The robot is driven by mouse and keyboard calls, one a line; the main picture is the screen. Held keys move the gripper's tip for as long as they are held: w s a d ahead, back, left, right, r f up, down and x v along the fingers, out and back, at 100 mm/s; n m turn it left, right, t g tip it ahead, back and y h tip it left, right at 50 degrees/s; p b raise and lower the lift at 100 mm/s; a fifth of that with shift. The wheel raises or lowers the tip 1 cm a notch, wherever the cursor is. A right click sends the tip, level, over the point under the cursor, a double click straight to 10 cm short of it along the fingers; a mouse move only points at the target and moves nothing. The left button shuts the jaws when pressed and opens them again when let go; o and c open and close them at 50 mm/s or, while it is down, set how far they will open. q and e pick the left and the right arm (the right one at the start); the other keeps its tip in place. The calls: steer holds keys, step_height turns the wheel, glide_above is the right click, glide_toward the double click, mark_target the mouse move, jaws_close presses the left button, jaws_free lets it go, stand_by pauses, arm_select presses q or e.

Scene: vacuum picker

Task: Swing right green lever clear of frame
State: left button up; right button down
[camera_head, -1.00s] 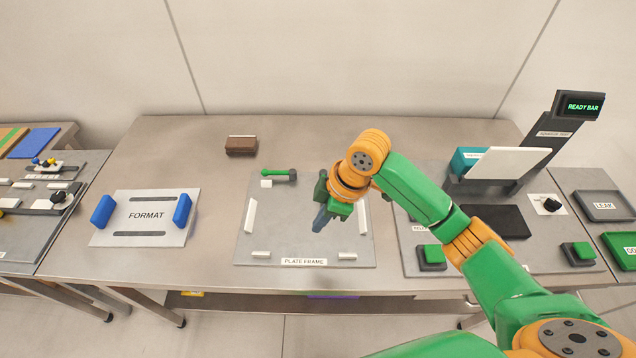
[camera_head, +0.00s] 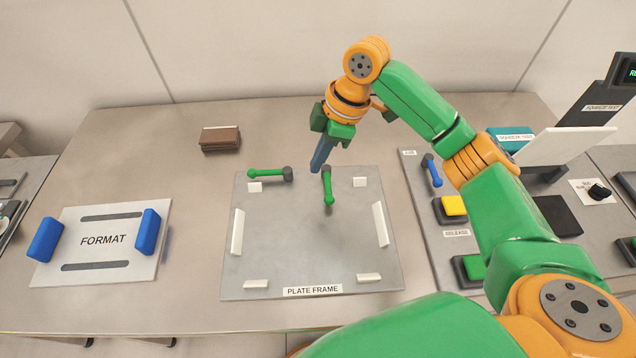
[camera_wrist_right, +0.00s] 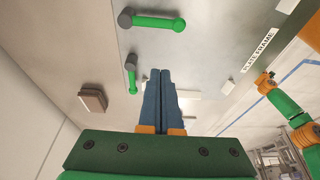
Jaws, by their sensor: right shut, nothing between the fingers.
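The right green lever (camera_head: 328,187) sits at the far edge of the plate frame (camera_head: 310,232), its handle pointing from its dark pivot towards me. It also shows in the right wrist view (camera_wrist_right: 157,23). The left green lever (camera_head: 266,174) points left, away from its pivot; the right wrist view shows it too (camera_wrist_right: 131,76). My right gripper (camera_head: 316,169) is shut and empty, its blue-grey fingers just left of the right lever's pivot. In the right wrist view the fingers (camera_wrist_right: 160,76) lie together between the two levers; contact cannot be told. Part of my left arm shows only there.
White corner and side blocks stand on the frame, and its middle is bare. A brown block (camera_head: 220,139) lies behind left. The FORMAT plate (camera_head: 112,217) with blue grips is at left. A panel with a yellow button (camera_head: 454,205) and a blue lever (camera_head: 432,172) is at right.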

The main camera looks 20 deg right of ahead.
mark_target(299, 197)
steer(key=shift+w+f, duration=0.15)
steer(key=shift+w, duration=0.1)
steer(key=shift+s, duration=0.1)
steer(key=p+x, duration=0.1)
steer(key=x, duration=0.9)
steer(key=shift+s, duration=0.1)
steer(key=d, duration=0.1)
steer(key=d+p, duration=0.1)
steer(key=d+r+p, duration=0.1)
steer(key=shift+s+d, duration=0.1)
steer(key=shift+s, duration=0.3)
steer(key=shift+s+d, duration=0.15)
steer(key=shift+d, duration=0.15)
